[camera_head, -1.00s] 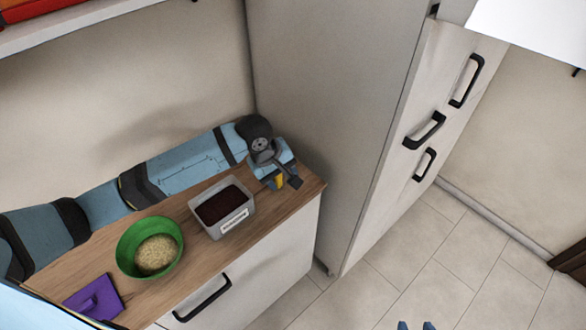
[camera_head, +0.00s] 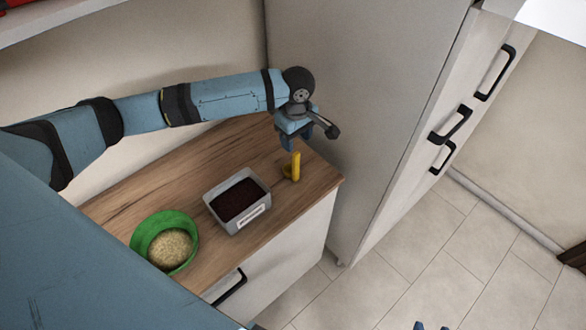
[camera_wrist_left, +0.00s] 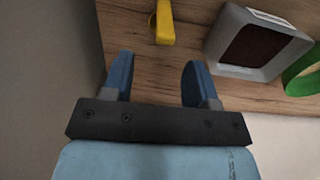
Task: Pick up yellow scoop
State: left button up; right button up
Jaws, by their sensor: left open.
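The yellow scoop (camera_head: 293,167) stands on the wooden counter near its right end, beside the grey container. It also shows in the left wrist view (camera_wrist_left: 164,22), beyond the fingers and apart from them. My left gripper (camera_head: 287,143) is above and behind the scoop, open and empty; its two blue fingers (camera_wrist_left: 158,80) are spread in the left wrist view. Two small blue tips, apparently of my right gripper (camera_head: 431,326), just show at the bottom edge of the head view; too little shows to judge their opening.
A grey container (camera_head: 222,214) with dark contents stands left of the scoop. A green bowl (camera_head: 139,238) with pale grains is further left. A tall cabinet (camera_head: 350,90) rises close to the counter's right end. The counter (camera_head: 316,180) is bare around the scoop.

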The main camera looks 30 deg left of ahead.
aim_at(295, 155)
pick_arm(q)
jog(key=shift+s+a+f+p, duration=0.15)
jog(key=shift+f+p, duration=0.1)
jog(key=shift+f, duration=1.45)
jog(key=shift+s+d+f+p, duration=0.1)
jog(key=shift+f+p, duration=0.15)
jog(key=shift+f, duration=1.45)
grip_shut()
